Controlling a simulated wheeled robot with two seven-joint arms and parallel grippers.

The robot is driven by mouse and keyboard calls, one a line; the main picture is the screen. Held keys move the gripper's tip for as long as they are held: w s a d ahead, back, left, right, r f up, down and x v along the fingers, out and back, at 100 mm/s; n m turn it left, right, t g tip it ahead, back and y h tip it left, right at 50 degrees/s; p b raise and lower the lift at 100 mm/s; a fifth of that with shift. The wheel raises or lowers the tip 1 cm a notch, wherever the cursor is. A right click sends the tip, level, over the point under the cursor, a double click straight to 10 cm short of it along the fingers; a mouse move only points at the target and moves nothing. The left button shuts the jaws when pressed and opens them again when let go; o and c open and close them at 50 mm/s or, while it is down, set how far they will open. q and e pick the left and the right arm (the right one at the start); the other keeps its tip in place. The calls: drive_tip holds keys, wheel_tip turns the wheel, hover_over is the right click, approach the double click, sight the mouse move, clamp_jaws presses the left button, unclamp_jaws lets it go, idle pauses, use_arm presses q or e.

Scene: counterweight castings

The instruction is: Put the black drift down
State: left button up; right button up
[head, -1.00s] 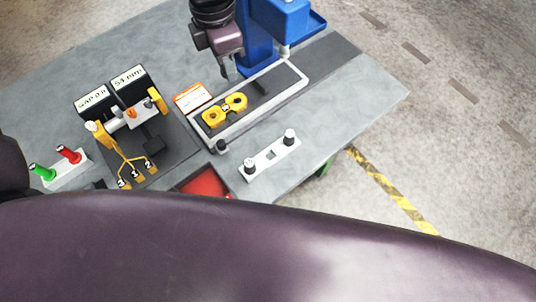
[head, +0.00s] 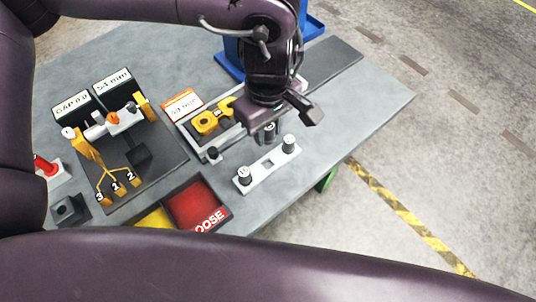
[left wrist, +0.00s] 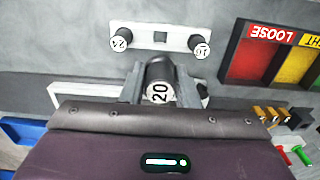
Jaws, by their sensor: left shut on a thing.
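The black drift (head: 270,130) is a dark upright-looking cylinder below my left gripper (head: 282,114) in the head view. In the left wrist view the drift (left wrist: 160,70) sits between the two fingers, with a white face marked 20 toward the camera. My left gripper is shut on it. It is beside the white rack (head: 257,169), on the side toward the press; the gap beneath the drift cannot be judged. My right gripper is not in view.
A red bin (head: 190,205) marked LOOSE and a yellow bin (head: 155,222) lie nearer. A grey tray (head: 228,140) holds a yellow part (head: 206,122). A dark fixture (head: 165,165) with yellow tags stands left. The blue press base (head: 229,66) is behind my arm. Table right of the rack is clear.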

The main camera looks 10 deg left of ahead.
use_arm(q)
wheel_tip(320, 180, down, 11)
drive_tip(key=shift+f, duration=0.15)
idle(0.4)
drive_tip(key=shift+f, duration=0.2)
drive_tip(key=o, duration=1)
drive_tip(key=shift+r, duration=0.1)
drive_tip(key=shift+r+p, duration=0.3)
drive_tip(key=shift+p, duration=0.15)
drive_tip(key=shift+w+r, duration=0.1)
drive_tip(key=shift+r, duration=0.3)
wheel_tip(320, 180, up, 11)
drive_tip(key=shift+f+b, duration=0.1)
drive_tip(key=shift+b, duration=0.35)
